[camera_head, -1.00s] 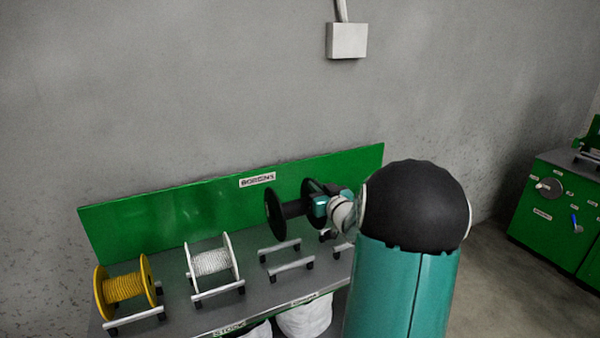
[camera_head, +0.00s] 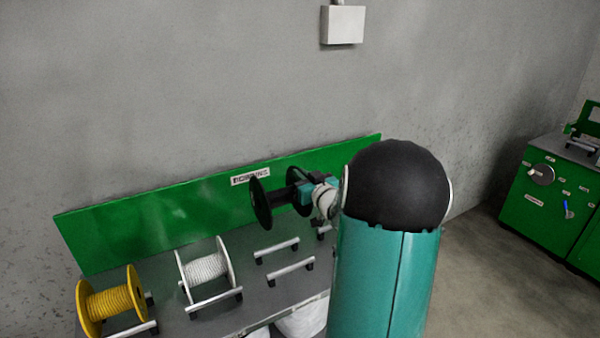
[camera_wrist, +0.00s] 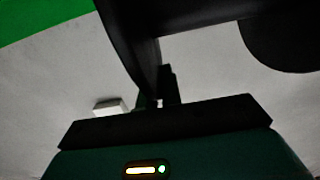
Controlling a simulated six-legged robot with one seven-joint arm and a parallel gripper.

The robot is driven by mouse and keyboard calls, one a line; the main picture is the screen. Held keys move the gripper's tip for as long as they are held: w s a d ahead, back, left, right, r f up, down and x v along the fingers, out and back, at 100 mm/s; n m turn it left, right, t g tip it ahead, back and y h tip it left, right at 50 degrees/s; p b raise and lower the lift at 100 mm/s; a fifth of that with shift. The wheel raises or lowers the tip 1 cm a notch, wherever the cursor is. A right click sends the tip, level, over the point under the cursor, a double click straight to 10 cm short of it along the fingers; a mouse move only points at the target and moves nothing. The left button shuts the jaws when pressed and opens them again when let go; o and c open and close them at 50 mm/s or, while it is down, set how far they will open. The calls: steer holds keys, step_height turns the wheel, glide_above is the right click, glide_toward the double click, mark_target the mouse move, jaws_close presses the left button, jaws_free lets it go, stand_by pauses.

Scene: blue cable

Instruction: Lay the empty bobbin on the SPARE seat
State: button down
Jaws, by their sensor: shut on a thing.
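The empty bobbin (camera_head: 261,204) is black, with two round flanges and a bare core. My gripper (camera_head: 305,193) is shut on it and holds it above the shelf, in front of the green back panel. In the wrist view the bobbin (camera_wrist: 198,12) fills the top, its core and flanges dark. An empty seat of two pale rails (camera_head: 283,262) with dark end blocks is on the shelf below the bobbin. Part of another rail (camera_head: 324,233) shows to its right, mostly hidden by my arm. I cannot read which seat is marked SPARE.
A yellow bobbin (camera_head: 108,305) and a white bobbin (camera_head: 204,270) sit on seats to the left. The green panel (camera_head: 160,227) stands behind the shelf. White sacks (camera_head: 303,320) are below its front edge. A green machine (camera_head: 548,200) stands at far right.

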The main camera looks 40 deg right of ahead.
steer(key=shift+s+f, duration=0.2)
steer(key=shift+f, duration=2.95)
steer(key=shift+s, duration=0.1)
steer(key=shift+f, duration=5.05)
steer(key=c, duration=1.5)
jaws_free()
